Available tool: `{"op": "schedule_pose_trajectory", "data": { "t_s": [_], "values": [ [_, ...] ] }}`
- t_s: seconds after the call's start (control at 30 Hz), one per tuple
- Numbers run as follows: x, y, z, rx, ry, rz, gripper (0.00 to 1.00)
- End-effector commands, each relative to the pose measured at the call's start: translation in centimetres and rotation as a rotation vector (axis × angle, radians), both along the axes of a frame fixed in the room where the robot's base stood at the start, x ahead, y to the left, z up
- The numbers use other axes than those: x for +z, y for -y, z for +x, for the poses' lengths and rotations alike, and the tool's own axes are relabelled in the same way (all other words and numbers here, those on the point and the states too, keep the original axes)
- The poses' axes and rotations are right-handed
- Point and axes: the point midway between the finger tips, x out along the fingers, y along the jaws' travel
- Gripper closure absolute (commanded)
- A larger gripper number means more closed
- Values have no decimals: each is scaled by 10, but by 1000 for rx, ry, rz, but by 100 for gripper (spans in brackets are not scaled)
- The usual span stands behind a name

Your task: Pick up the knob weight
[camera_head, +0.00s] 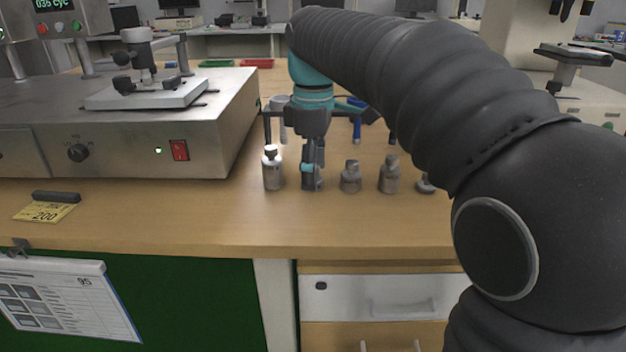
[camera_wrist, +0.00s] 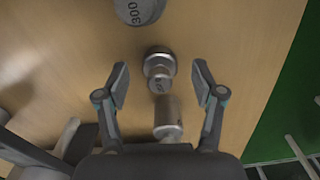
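Several metal knob weights stand in a row on the wooden bench; I cannot tell which one the task means. In the head view, one with a bright top (camera_head: 272,172) is left of my gripper (camera_head: 312,180), and two others, a small one (camera_head: 351,178) and a taller one (camera_head: 389,176), are to its right. In the wrist view my gripper (camera_wrist: 160,84) is open, its two fingers apart. A knob weight (camera_wrist: 160,62) shows between and just beyond the fingertips, with no visible contact. Another cylindrical weight (camera_wrist: 167,118) shows between the fingers, nearer the palm.
A disc marked 300 (camera_wrist: 138,9) lies at the wrist view's top edge. A metal test machine (camera_head: 120,135) stands on the left of the bench (camera_head: 350,222). A yellow card (camera_head: 45,212) lies near the front edge. The bench front before the weights is clear.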

Motion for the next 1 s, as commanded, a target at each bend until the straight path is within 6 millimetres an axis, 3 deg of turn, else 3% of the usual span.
{"op": "schedule_pose_trajectory", "data": {
  "t_s": [0.03, 0.27, 0.67, 0.93, 1.0],
  "values": [
    [0, 0, 0, 0, 0, 0, 42],
    [0, 0, 0, 0, 0, 0, 100],
    [5, 0, 0, 0, 1, 1, 100],
    [44, 0, 1, 0, 3, 1, 100],
    [51, 15, -4, -4, 2, 1, 100]
  ]
}}
